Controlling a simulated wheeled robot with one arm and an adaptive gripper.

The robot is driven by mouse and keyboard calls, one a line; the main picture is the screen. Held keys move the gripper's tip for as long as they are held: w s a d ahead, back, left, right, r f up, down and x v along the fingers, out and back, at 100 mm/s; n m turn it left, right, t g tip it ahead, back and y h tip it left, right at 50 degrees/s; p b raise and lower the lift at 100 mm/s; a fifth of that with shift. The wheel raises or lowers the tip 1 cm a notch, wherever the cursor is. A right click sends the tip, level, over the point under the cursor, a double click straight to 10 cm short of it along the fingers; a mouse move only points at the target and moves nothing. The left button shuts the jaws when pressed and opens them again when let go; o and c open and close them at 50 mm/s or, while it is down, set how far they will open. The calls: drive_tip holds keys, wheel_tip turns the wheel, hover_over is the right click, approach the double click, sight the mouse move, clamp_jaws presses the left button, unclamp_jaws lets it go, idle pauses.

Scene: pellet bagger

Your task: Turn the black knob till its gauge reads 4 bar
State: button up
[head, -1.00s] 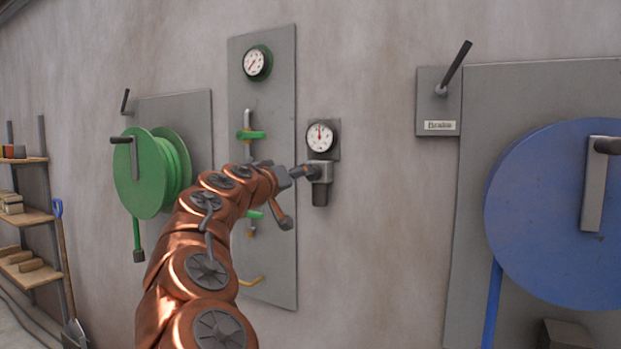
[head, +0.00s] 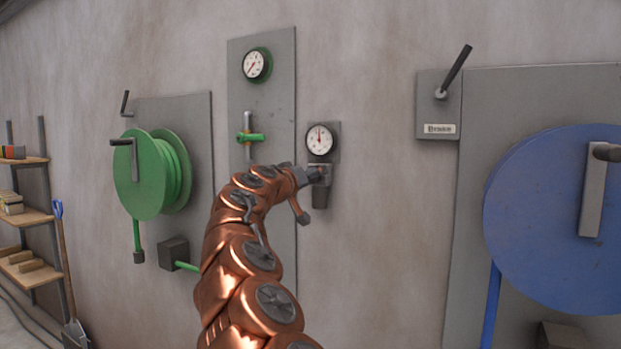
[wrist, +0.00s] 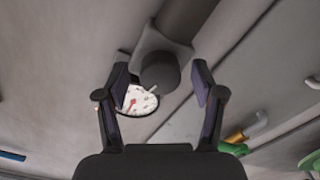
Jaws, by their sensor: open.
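The black knob (wrist: 160,72) shows end-on in the wrist view, on a grey regulator body. In the head view the regulator (head: 320,198) hangs below its white round gauge (head: 320,139). The gauge's red needle points about straight up; the numbers are too small to read. The gauge also shows in the wrist view (wrist: 138,100), partly behind the left finger. My gripper (wrist: 160,75) is open, with one finger on each side of the knob and a visible gap on both sides.
A green-rimmed gauge (head: 256,65) and green valve handle (head: 250,137) sit on the grey panel to the left. A green hose reel (head: 143,175) is farther left, a blue reel (head: 545,220) to the right. A lever (head: 455,70) stands out upper right. Bare wall separates regulator and lever.

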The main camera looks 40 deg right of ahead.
drive_tip(key=shift+c, duration=0.3)
drive_tip(key=c, duration=1.1)
drive_tip(key=shift+n+p, duration=1.55)
drive_tip(key=shift+n, duration=1.25)
